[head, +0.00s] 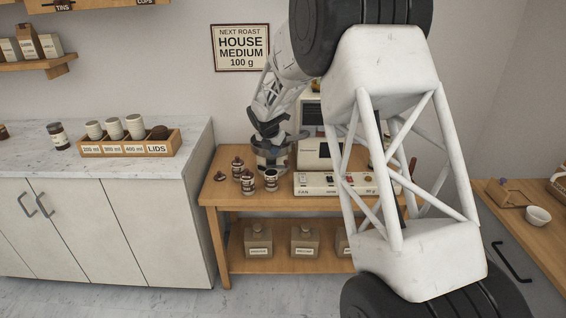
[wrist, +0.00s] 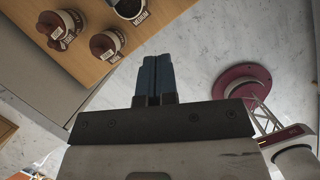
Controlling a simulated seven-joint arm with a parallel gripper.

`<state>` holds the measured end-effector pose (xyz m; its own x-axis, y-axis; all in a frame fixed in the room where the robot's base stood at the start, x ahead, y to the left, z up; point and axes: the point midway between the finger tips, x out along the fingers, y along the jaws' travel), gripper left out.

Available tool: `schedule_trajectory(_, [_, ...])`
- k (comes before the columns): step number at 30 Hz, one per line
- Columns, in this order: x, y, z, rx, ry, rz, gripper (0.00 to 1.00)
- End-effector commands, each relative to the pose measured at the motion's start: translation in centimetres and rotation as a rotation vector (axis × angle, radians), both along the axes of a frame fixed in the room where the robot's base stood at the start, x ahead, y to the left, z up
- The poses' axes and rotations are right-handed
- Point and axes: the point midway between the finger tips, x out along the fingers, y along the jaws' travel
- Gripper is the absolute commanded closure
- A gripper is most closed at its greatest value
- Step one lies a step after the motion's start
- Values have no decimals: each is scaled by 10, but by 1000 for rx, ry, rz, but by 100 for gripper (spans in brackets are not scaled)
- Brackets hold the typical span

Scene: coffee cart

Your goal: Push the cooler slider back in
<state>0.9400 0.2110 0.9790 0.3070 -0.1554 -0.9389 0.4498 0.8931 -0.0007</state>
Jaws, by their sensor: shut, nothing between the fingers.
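My gripper (head: 268,132) is over the left part of the wooden table, in front of the roasting machine (head: 311,151). In the wrist view its two dark blue fingers (wrist: 155,72) are pressed together with nothing between them. A round grey bowl (head: 272,160), which looks like the cooler, sits just below the gripper at the machine's left side. The gripper and wrist hide part of it. I cannot make out the cooler slider in either view. In the wrist view the fingertips show against pale marbled floor, close to the table's edge, touching nothing that I can see.
Small labelled canisters (head: 248,182) stand on the wooden table (head: 222,194) and show in the wrist view (wrist: 105,43). A white control panel (head: 330,184) lies at the machine's front. A cabinet (head: 130,232) stands left.

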Motion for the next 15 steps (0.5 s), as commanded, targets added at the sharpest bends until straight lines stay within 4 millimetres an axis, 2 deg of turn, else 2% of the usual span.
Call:
schedule_trajectory(10, [0,0,-1,0,0,-1,100])
schedule_trajectory(15, [3,-1,-9,0,1,-2,100])
